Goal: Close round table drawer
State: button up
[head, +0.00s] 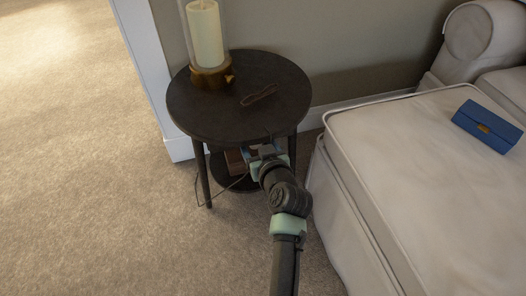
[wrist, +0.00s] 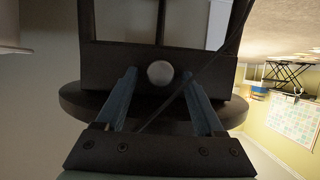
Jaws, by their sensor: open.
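The dark round table (head: 285,75) stands against the wall in the head view. In the wrist view, which looks upside down, its dark drawer front (wrist: 105,67) with a round grey knob (wrist: 160,73) fills the middle, close ahead of my gripper. The rounded tabletop edge (wrist: 75,100) shows behind the drawer front. My gripper (wrist: 160,84) is open, one bluish finger on each side of the knob; I cannot tell whether they touch the drawer front. In the head view my gripper (head: 262,152) is at the table's front right, below the top, and my arm hides the drawer there.
A candle (head: 205,35) in a glass holder and a small dark thin object (head: 259,95) are on the tabletop. Items sit on the lower shelf (head: 225,175). A thin cord (wrist: 195,75) crosses my gripper's view. A pale sofa (head: 410,160) stands right; carpet left is clear.

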jog(key=p+v, duration=0.5)
jog(key=v, duration=0.7)
jog(key=shift+s+r, duration=0.1)
